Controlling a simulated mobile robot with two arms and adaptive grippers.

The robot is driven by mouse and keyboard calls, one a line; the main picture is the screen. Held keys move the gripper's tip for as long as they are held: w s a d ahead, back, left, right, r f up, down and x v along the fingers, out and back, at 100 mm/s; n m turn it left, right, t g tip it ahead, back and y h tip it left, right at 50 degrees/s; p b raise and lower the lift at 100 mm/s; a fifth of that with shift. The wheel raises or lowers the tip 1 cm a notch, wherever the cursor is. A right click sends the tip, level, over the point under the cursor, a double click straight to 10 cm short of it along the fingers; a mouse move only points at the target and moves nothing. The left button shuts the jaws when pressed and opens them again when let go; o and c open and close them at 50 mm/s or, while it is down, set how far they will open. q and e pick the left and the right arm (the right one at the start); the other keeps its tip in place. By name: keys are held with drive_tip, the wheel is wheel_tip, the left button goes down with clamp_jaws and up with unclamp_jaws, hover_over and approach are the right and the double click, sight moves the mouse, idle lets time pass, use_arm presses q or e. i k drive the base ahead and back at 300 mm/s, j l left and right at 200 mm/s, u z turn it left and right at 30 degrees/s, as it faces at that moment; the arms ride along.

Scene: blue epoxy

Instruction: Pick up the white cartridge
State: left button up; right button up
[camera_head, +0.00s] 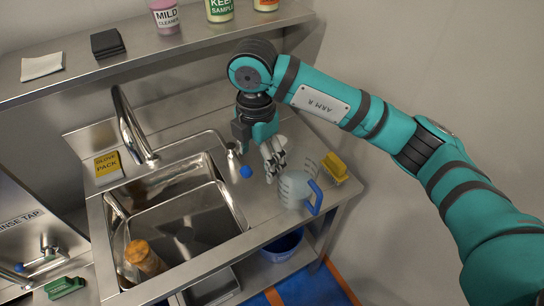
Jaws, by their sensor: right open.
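A small white rounded thing (281,141), which may be the white cartridge, shows just behind and to the right of my right gripper's fingers. The gripper hides part of it, so I cannot tell its full shape. My right gripper (273,168) points down over the steel counter to the right of the sink, its fingers open. I cannot tell whether a finger touches the white thing. My left gripper is not in view.
A clear measuring jug (294,187) with a blue handle stands close to the gripper, with a yellow brush or sponge (335,168) beyond it. A tap (131,128) rises behind the sink (214,207), where a brown cylinder (145,258) lies. A shelf (190,38) runs above.

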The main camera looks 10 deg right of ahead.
sight(138, 253)
drive_tip(key=k+j+u, duration=0.15)
drive_tip(key=j, duration=0.2)
drive_tip(key=k+j+u, duration=0.15)
drive_tip(key=j, duration=0.2)
drive_tip(key=k+j+u, duration=0.15)
drive_tip(key=j, duration=0.2)
drive_tip(key=k+j+u, duration=0.15)
drive_tip(key=j, duration=0.25)
